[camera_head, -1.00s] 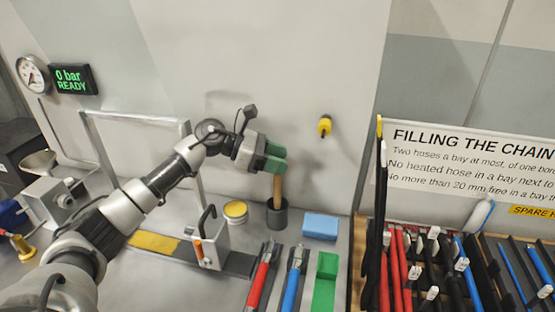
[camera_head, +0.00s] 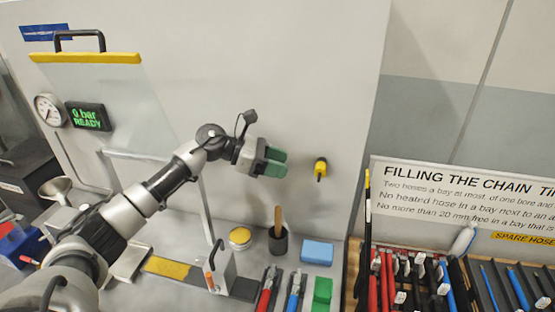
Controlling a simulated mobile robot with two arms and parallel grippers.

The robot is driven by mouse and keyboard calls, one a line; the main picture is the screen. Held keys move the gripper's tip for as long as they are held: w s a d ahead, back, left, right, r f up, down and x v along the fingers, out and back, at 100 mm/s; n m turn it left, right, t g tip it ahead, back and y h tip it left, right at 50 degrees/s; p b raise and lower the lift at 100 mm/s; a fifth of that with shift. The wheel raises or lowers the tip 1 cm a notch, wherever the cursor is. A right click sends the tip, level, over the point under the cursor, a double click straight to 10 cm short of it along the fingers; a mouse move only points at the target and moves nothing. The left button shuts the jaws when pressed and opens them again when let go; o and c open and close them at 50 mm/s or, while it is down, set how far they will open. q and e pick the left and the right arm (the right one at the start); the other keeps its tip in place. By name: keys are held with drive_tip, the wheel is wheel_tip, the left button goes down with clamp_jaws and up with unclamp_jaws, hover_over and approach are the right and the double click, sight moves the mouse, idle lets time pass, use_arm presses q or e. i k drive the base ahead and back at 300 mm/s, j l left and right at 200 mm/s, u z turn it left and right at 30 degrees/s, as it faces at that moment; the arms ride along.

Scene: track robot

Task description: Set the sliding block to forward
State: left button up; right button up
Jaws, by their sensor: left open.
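The sliding block, as far as I can tell, is the grey metal block (camera_head: 217,273) with a black upright handle and an orange piece on its side. It sits on a dark rail with a yellow strip (camera_head: 167,267) to its left. My left gripper (camera_head: 275,162) has green fingers, which are open and empty. In the picture it is above and to the right of the block, in front of the pale wall and clear of the block. My right gripper is not in view.
A clear panel with a yellow bar (camera_head: 86,57) and black handle stands at upper left. A yellow knob (camera_head: 320,168) is on the wall. A hose rack fills the right.

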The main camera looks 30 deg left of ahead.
sight(220, 262)
drive_tip(key=k, duration=0.85)
